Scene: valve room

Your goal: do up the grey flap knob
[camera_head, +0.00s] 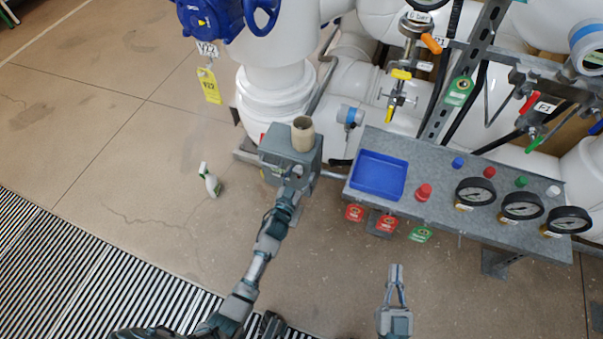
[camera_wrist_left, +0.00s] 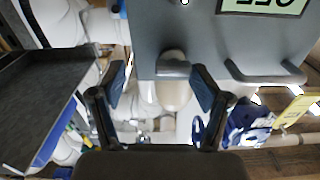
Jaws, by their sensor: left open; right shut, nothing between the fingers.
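A grey box (camera_head: 290,147) stands beside the white pipes in the head view. In the left wrist view its grey face (camera_wrist_left: 190,30) fills the top, with a pale green label (camera_wrist_left: 265,5) partly cut off. In the head view my left gripper (camera_head: 292,186) is at the front of the box. My right gripper (camera_head: 397,272) is shut and empty above the floor.
A tan cylinder (camera_head: 302,134) stands on the box. A grey bench (camera_head: 440,190) at right holds a blue tray (camera_head: 379,175), gauges (camera_head: 475,191) and caps, with tags along its front.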

